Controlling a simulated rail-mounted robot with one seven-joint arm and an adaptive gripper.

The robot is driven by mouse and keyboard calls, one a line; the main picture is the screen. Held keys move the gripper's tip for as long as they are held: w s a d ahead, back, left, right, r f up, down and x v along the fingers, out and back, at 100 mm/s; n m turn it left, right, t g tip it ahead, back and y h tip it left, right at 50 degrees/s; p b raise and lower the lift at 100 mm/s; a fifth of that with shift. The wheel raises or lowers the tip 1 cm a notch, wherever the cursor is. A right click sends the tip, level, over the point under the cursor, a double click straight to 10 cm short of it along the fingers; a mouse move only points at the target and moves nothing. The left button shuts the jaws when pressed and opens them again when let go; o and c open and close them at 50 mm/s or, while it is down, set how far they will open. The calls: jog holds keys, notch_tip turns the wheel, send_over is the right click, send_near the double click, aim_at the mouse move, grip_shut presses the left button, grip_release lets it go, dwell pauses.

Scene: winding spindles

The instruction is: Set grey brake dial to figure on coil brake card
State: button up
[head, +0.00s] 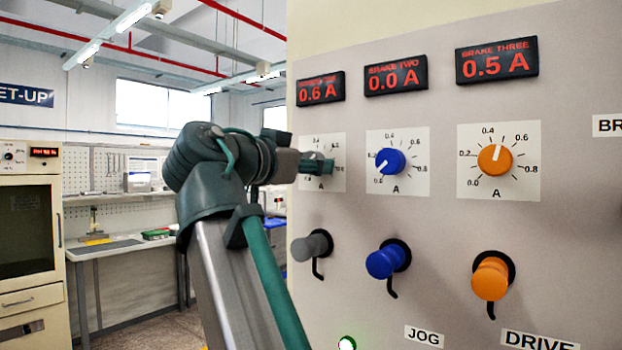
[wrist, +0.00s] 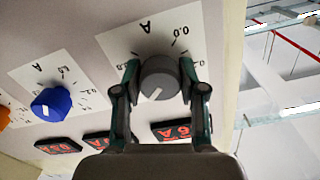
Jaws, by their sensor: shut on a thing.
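The grey brake dial (wrist: 160,78) sits on a white scale plate (wrist: 150,40), with my gripper (wrist: 160,72) shut on it, one finger on each side. A white pointer line shows on the dial's face, toward the lower left of the wrist view. In the head view my gripper (head: 325,165) reaches the panel at the leftmost scale and hides the dial. The display above that scale (head: 320,88) reads 0.6 A; its label is partly unclear. I cannot make out a coil brake card in either view.
A blue dial (head: 390,161) under a 0.0 A display (head: 396,75) and an orange dial (head: 495,158) under a 0.5 A display (head: 497,61) lie to the right. Grey (head: 312,246), blue (head: 388,259) and orange (head: 491,276) knobs protrude below.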

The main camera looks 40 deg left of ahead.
jog(key=m+b, duration=0.3)
jog(key=m, duration=0.2)
jog(key=shift+f, duration=0.1)
dwell(0.4)
jog(key=o, duration=1.1)
jog(key=shift+o, duration=0.2)
